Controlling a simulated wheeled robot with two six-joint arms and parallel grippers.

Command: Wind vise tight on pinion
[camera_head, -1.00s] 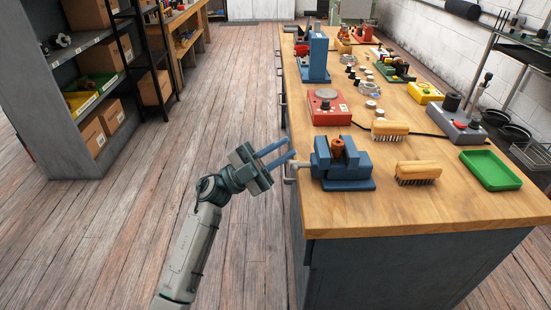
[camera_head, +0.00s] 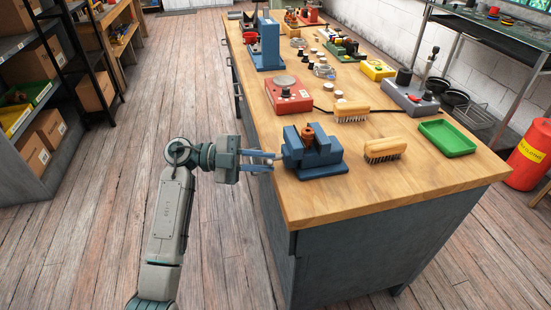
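The blue vise (camera_head: 322,158) stands on the workbench near its left front edge. The copper-coloured pinion (camera_head: 307,136) stands upright between the vise jaws. The vise's pale handle end (camera_head: 277,158) sticks out to the left, over the bench edge. My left gripper (camera_head: 273,161) comes in from the left, level with that handle end. Its two blue fingers are apart, one above the other, with their tips at the handle end. Whether they touch it is too small to tell. My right gripper is not in view.
Two brushes (camera_head: 386,149) and a green tray (camera_head: 447,138) lie right of the vise on the workbench (camera_head: 400,187). A red device (camera_head: 289,95) stands behind the vise. Several more tools fill the back. Floor left of the bench is open.

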